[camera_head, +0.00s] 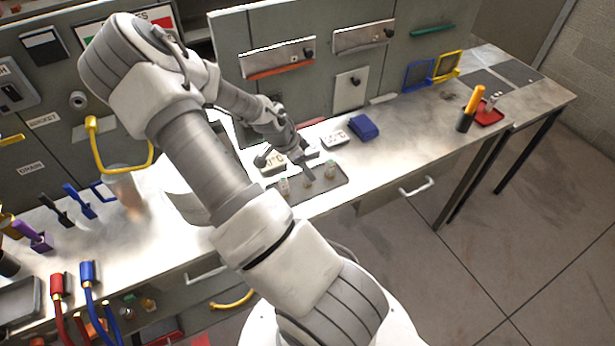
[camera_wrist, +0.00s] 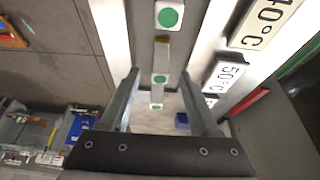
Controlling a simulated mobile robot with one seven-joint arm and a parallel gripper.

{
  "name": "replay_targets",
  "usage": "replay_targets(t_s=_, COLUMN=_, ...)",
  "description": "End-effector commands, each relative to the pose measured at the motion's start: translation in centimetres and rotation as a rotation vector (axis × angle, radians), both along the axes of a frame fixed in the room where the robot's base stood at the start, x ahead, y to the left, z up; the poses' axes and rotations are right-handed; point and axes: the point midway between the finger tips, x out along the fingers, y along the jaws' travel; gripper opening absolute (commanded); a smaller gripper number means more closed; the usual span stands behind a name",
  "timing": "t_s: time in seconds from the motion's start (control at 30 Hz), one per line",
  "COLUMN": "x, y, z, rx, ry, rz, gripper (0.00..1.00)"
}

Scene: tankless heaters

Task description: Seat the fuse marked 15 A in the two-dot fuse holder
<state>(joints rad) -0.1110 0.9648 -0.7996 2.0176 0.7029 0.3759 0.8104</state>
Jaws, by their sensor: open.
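My gripper (camera_head: 306,176) points down over the tray, close to the middle fuse. In the wrist view my gripper (camera_wrist: 158,90) is open, with white pieces bearing green dots in line with the gap; one such piece (camera_wrist: 160,79) lies between the fingers. I cannot make out the two-dot fuse holder.
Temperature blocks stand behind the tray, including a 50°C block (camera_wrist: 224,75) and a 40°C block (camera_wrist: 265,22). A blue block (camera_head: 364,127) is right of them. Cabinet panels (camera_head: 278,58) rise behind.

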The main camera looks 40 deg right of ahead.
Motion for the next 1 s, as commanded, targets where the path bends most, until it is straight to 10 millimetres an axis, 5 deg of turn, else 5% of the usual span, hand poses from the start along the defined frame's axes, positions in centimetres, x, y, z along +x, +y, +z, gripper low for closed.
replay_targets(t_s=0.4, x=-0.2, y=-0.8, z=-2.0, rx=0.000, ry=-0.001, rz=0.000, gripper=0.62)
replay_targets(t_s=0.77, x=-0.2, y=-0.8, z=-1.9, rx=0.000, ry=-0.001, rz=0.000, gripper=0.00)
replay_targets(t_s=1.0, x=-0.2, y=-0.8, z=-1.9, rx=0.000, ry=-0.001, rz=0.000, gripper=0.00)
